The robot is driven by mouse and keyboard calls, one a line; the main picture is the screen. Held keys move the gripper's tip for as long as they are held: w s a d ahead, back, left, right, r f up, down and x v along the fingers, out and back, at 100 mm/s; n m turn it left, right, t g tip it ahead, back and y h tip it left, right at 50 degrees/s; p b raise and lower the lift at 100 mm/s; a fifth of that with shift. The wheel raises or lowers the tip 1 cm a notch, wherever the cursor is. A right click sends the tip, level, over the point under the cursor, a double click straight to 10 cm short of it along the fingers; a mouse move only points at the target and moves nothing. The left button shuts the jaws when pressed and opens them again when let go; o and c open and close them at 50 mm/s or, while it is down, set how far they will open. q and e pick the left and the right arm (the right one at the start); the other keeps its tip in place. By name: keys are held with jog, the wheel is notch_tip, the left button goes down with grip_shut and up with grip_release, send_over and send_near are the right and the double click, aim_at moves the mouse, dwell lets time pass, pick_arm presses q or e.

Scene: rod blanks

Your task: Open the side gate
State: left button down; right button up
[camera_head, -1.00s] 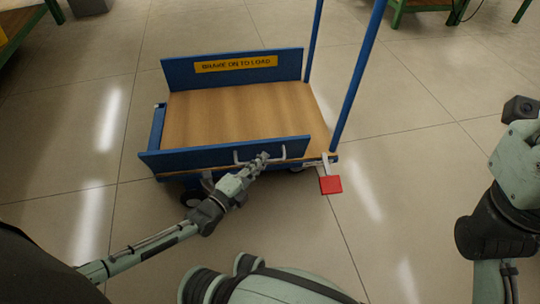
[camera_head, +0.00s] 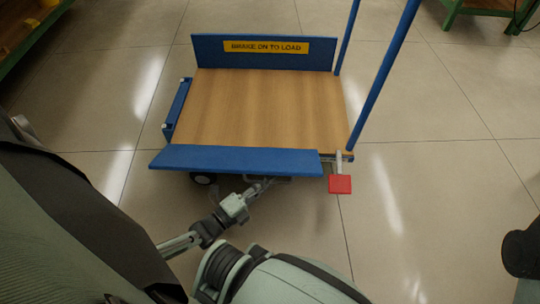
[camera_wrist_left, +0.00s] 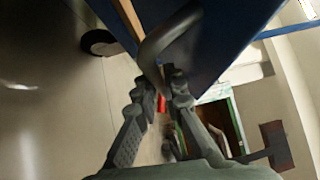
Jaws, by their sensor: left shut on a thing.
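The side gate (camera_head: 250,161) is the blue panel along the near side of the cart. It is tipped outward and down toward me, about level with the wooden deck (camera_head: 260,110). My left gripper (camera_head: 264,184) is below the gate's outer edge. In the left wrist view, my left gripper (camera_wrist_left: 165,92) is shut on the grey bent handle (camera_wrist_left: 167,40) of the blue panel. The handle is hidden under the gate in the head view. My right gripper is out of view.
A red brake pedal (camera_head: 340,184) sticks out at the cart's near right corner. Blue upright posts (camera_head: 384,73) stand on the right. The far panel (camera_head: 264,53) is upright and bears a yellow sign. Open tiled floor surrounds the cart.

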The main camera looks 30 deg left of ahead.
pick_arm(q)
jog(key=shift+s+f+m+t+h+b, duration=0.1)
jog(key=shift+f+m+t+h+b, duration=0.2)
jog(key=shift+f+m+t, duration=0.3)
jog(key=shift+f, duration=0.1)
jog(key=c, duration=1.6)
grip_release()
jog(key=v, duration=1.2)
jog(key=shift+s, duration=0.1)
jog(key=shift+c, duration=0.4)
